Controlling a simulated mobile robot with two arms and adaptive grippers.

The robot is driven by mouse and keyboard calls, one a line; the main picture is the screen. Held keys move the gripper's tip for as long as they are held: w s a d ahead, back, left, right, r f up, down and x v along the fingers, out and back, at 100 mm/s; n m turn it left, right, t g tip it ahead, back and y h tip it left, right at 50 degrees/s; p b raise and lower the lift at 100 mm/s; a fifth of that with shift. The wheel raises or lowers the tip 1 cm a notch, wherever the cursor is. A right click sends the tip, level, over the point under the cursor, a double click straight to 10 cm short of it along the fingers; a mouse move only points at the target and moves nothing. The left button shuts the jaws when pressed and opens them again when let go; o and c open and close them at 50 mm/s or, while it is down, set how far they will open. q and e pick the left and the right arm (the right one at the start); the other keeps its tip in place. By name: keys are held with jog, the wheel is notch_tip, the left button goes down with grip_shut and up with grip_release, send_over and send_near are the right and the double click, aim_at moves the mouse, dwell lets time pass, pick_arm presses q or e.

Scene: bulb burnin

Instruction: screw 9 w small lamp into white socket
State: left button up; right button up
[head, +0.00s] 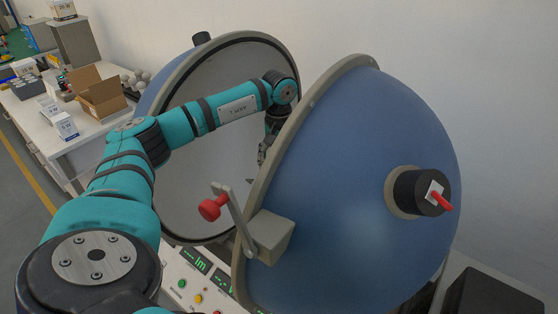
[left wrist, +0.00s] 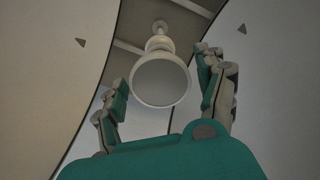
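My left arm reaches between the two halves of an open blue sphere (head: 365,190). My left gripper (head: 263,155) is inside the gap, partly hidden by the near half. In the left wrist view the fingers of this gripper (left wrist: 160,68) are spread apart. Between them is a white round fitting (left wrist: 160,82) with a wide face and a narrow neck on a post. A gap shows between the fitting and each finger. I cannot tell whether it is the bare socket or a lamp in it. My right gripper is not in view.
A white bench (head: 88,129) at the left holds an open cardboard box (head: 100,100), small white-and-blue boxes (head: 66,125) and several pale bulbs (head: 135,80). A control panel (head: 190,275) with buttons and green displays lies below the sphere. A red-knobbed lever (head: 232,215) sticks out from the near half.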

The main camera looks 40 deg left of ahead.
pick_arm(q)
jog(key=n, duration=0.4)
jog(key=shift+n+p, duration=0.4)
jog(key=n+p, duration=0.1)
jog(key=n, duration=0.5)
jog(key=n+p, duration=0.1)
jog(key=n, duration=1.1)
jog(key=shift+p, duration=0.4)
